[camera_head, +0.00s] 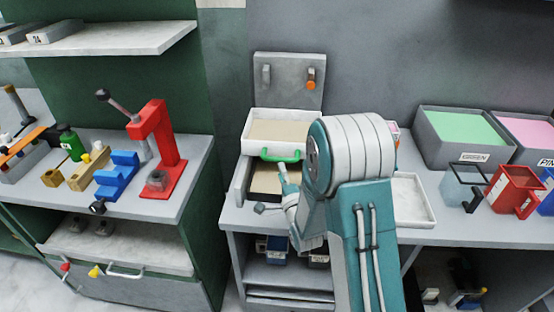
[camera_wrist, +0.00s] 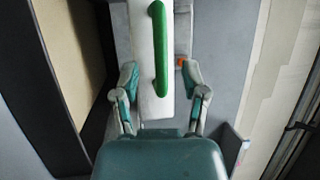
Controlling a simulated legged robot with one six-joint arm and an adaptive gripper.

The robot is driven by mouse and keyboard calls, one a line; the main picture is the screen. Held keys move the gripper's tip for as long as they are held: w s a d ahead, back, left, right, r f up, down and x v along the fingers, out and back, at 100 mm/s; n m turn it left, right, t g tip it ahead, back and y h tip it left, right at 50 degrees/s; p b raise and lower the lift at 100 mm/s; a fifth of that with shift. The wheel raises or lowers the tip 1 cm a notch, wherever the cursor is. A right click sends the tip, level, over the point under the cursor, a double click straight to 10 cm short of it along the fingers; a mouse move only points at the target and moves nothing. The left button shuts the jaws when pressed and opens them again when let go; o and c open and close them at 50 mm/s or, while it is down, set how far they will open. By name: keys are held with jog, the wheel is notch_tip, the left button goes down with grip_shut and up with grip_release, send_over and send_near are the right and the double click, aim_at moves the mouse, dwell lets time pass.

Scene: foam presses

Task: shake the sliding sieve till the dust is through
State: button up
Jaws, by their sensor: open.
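The sliding sieve, a white frame with a beige surface inside (camera_head: 286,114), sits at the back of the middle bench. Its green handle (camera_head: 280,155) is on the near side. A grey box (camera_head: 240,182) with a beige floor lies in front of and below it. My gripper (camera_head: 283,172) is just in front of the handle, partly hidden by my arm. In the wrist view my gripper (camera_wrist: 158,72) is open, with one finger on each side of the sieve's white front wall and green handle (camera_wrist: 160,48). I cannot tell whether the fingers touch it.
A grey backboard (camera_head: 289,75) with an orange knob stands behind the sieve. A white tray (camera_head: 413,200) lies to the right of my arm. Bins of green foam (camera_head: 460,128) and pink foam stand farther right. A red press (camera_head: 154,140) stands on the left bench, across a gap.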

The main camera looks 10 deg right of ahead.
aim_at(279, 160)
jog(key=w, duration=0.2)
jog(key=w+d, duration=0.1)
jog(key=w, duration=0.1)
jog(key=shift+r, duration=0.35)
jog(key=shift+w+a, duration=0.1)
jog(key=shift+w, duration=0.4)
jog(key=shift+a, duration=0.4)
jog(key=shift+c, duration=0.4)
jog(key=c, duration=0.6)
jog(key=shift+d, duration=0.15)
grip_shut()
